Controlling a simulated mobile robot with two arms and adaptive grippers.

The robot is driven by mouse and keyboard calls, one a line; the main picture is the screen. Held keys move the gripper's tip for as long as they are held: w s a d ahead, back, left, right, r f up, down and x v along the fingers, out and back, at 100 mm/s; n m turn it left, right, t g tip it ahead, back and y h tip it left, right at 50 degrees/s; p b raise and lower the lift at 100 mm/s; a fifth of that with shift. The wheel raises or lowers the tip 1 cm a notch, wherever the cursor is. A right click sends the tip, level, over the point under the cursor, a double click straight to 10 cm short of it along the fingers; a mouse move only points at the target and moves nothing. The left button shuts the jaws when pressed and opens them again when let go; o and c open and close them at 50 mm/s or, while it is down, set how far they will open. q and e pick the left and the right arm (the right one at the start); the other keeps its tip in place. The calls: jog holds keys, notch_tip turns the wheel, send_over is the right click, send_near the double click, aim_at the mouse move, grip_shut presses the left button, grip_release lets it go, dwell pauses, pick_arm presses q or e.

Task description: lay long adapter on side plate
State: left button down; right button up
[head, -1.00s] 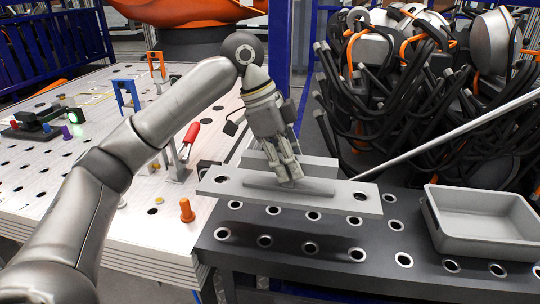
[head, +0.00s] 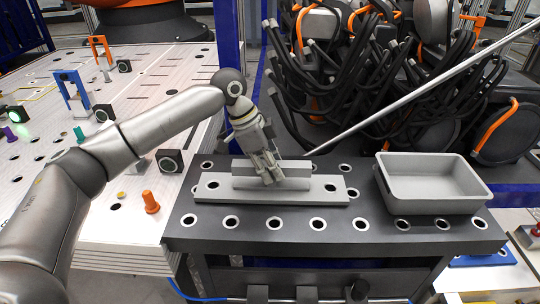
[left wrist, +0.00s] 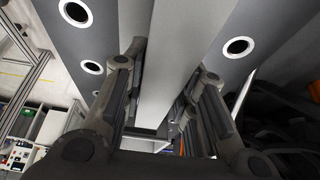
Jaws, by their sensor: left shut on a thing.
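A long flat grey plate with a hole near each end, which I take for the side plate (head: 220,196), lies on the dark bench in the head view. A shorter grey bar, which I take for the long adapter (head: 296,184), is over the plate's middle, roughly lined up with it. My left gripper (head: 268,177) reaches down from above and is shut on the bar. In the left wrist view the bar (left wrist: 168,62) runs between the two fingers (left wrist: 165,100). I cannot tell whether it touches the plate. My right gripper is not in view.
The dark bench (head: 272,237) has rows of ringed holes. A grey tray (head: 432,207) stands on its right side. Black cables (head: 365,90) hang behind, and a thin grey rod (head: 400,105) slants across. A white perforated table (head: 125,225) with fixtures is at left.

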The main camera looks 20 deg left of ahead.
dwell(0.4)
pick_arm(q)
jog(key=c, duration=1.4)
grip_release()
jog(key=shift+s+f, duration=0.1)
jog(key=shift+f, duration=0.05)
jog(key=shift+o, duration=1.2)
jog(key=shift+r, duration=0.3)
jog(key=b+v, duration=0.1)
jog(key=v, duration=1)
jog(key=shift+s+a+r+b, duration=0.1)
jog(key=shift+a+r+b, duration=0.15)
jog(key=shift+r+b, duration=0.1)
jog(key=shift+s+f, duration=0.1)
